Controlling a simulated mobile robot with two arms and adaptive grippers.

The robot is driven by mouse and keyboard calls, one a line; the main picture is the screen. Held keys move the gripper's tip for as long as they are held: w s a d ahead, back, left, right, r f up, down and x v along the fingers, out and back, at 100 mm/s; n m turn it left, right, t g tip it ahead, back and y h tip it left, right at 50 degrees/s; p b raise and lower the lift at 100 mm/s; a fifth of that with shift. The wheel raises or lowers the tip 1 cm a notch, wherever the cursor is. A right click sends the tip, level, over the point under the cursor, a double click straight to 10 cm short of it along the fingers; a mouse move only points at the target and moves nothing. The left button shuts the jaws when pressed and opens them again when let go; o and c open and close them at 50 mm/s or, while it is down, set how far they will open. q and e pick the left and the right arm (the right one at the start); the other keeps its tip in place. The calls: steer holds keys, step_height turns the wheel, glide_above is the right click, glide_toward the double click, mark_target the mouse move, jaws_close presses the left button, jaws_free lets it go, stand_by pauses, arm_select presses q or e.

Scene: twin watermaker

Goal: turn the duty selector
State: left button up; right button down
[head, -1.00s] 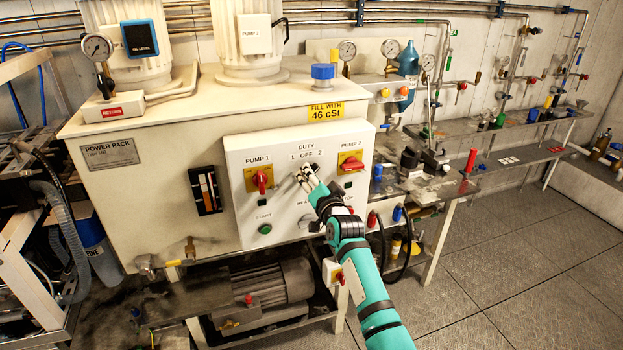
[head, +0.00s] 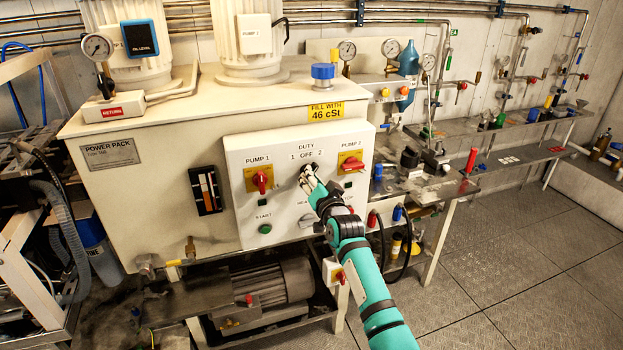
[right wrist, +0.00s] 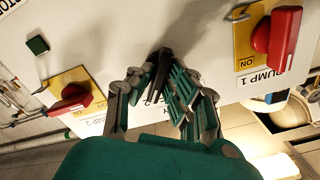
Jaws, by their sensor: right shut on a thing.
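The duty selector is a small black knob on the white control panel (head: 285,215), under the label "DUTY 1 OFF 2". In the head view my right gripper (head: 307,176) covers most of it. In the right wrist view the black knob (right wrist: 158,68) sits between the fingers of my right gripper (right wrist: 160,88), which is shut on it. Which mark the knob points to is hard to tell. My left gripper is not in view.
The red PUMP 1 switch (head: 261,181) and red PUMP 2 switch (head: 352,164) flank the selector on yellow plates. A green START button (head: 265,229) is below left. The floor (head: 500,260) at right is clear.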

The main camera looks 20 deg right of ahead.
steer(key=shift+f+n, duration=0.1)
steer(key=shift+n, duration=7.8)
steer(key=shift+d+n, duration=0.1)
steer(key=shift+n, duration=0.2)
steer(key=c, duration=1.3)
jaws_free()
steer(key=s, duration=1.2)
steer(key=shift+d, duration=0.2)
